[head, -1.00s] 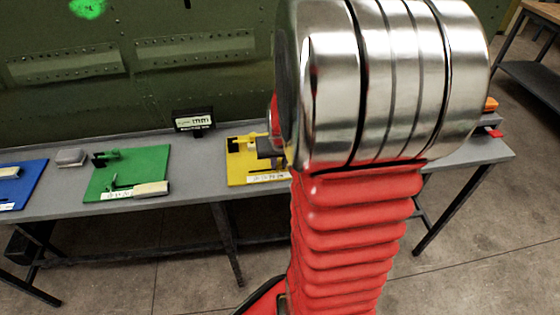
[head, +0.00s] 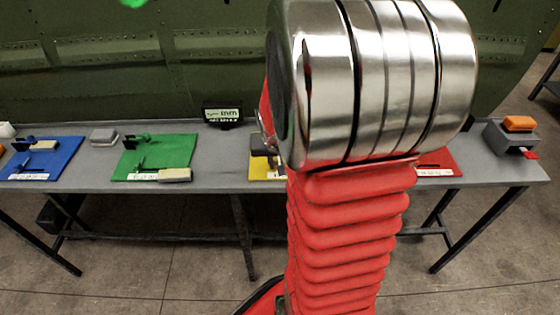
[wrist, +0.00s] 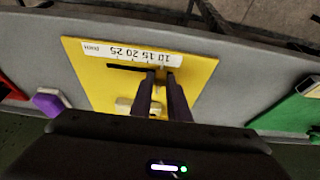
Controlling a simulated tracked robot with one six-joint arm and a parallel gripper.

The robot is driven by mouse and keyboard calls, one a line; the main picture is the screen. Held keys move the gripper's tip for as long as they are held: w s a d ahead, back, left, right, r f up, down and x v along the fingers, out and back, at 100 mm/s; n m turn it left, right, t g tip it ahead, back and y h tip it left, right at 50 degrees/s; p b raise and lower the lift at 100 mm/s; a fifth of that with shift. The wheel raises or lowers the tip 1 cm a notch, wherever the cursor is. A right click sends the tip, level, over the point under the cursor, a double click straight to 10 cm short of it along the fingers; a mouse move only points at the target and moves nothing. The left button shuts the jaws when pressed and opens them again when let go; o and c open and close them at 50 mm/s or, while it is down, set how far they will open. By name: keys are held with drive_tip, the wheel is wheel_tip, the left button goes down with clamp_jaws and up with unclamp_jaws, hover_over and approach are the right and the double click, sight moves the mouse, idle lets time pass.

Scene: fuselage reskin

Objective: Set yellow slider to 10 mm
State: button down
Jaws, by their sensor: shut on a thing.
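The yellow board (wrist: 88,60) fills the middle of the wrist view, with a dark slot (wrist: 125,67) and a white scale strip (wrist: 130,52), its numbers upside down. My gripper (wrist: 165,80) points down at the board, its two dark fingers close together around the small slider piece (wrist: 158,92), near the 10 end of the scale. The fingers hide most of the slider, so its exact mark cannot be read. A pale block (wrist: 124,105) lies on the board left of the fingers. In the head view, my arm covers most of the yellow board (head: 257,173) and the gripper.
A small display (head: 222,114) stands behind the board; its reading is too blurred. The green board (head: 180,150) and blue board (head: 60,160) lie to the left. The red board (head: 437,163) and a grey box with an orange block (head: 519,123) are at right. The green fuselage rises behind.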

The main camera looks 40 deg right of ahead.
drive_tip(key=shift+w+a+r, duration=0.1)
drive_tip(key=shift+w+a, duration=0.05)
drive_tip(key=shift+w, duration=0.1)
drive_tip(key=c, duration=1.7)
unclamp_jaws()
drive_tip(key=v, duration=1.3)
drive_tip(key=shift+s+a+r, duration=0.15)
drive_tip(key=shift+s+r, duration=0.05)
